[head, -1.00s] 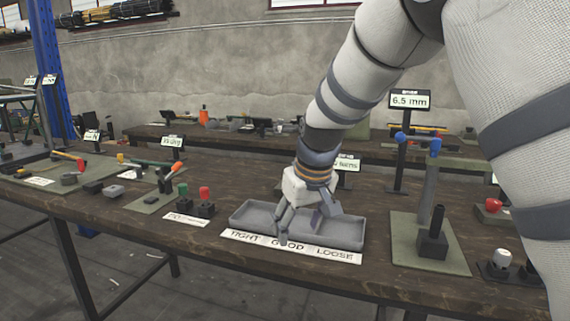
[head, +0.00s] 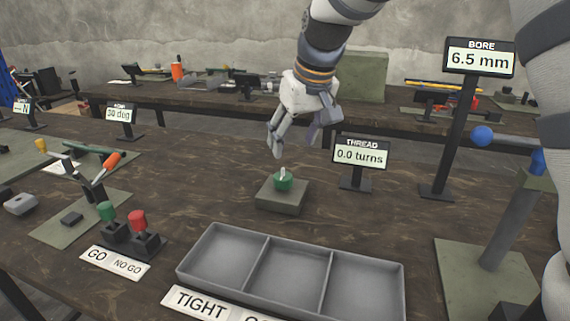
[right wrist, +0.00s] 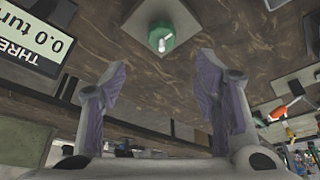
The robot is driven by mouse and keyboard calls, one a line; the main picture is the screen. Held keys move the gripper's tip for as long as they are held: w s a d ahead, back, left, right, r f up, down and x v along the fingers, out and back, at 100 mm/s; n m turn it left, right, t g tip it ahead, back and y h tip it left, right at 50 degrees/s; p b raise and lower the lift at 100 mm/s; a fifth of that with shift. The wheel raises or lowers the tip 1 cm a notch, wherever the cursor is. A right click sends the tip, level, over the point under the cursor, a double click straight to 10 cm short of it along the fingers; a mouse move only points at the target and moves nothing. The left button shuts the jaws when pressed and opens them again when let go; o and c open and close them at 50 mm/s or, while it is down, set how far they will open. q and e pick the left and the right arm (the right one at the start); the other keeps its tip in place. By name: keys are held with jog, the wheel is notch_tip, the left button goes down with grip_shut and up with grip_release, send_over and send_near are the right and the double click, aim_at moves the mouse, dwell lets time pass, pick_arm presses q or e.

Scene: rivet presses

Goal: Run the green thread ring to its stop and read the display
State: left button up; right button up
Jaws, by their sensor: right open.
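The green thread ring (head: 284,181) sits on a small square grey-green block (head: 281,197) on the dark wooden bench, with a pale piece sticking up at its middle. The THREAD display (head: 360,154) stands just right of it and reads 0.0 turns. My right gripper (head: 300,138) is open and empty above and slightly behind the ring, apart from it. In the right wrist view the ring (right wrist: 161,39) shows beyond the two spread fingers (right wrist: 160,92), and part of the display (right wrist: 32,38) is at the upper left. My left gripper is not in view.
A grey three-compartment tray (head: 268,258) with a TIGHT label stands in front. The BORE display (head: 479,58) reads 6.5 mm on a tall post at the right. Green and red GO/NO GO gauges (head: 138,221) stand left. The bench around the ring's block is mostly clear.

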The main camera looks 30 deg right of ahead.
aim_at(284, 176)
jog(key=x, duration=0.7)
jog(key=b+x, duration=0.1)
jog(key=x, duration=0.3)
jog(key=shift+s+a+f, duration=0.2)
jog(key=shift+f, duration=0.05)
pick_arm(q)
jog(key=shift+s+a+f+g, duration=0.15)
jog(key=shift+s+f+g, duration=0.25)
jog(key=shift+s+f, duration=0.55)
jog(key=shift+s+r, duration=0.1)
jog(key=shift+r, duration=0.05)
pick_arm(e)
jog(key=c, duration=1.1)
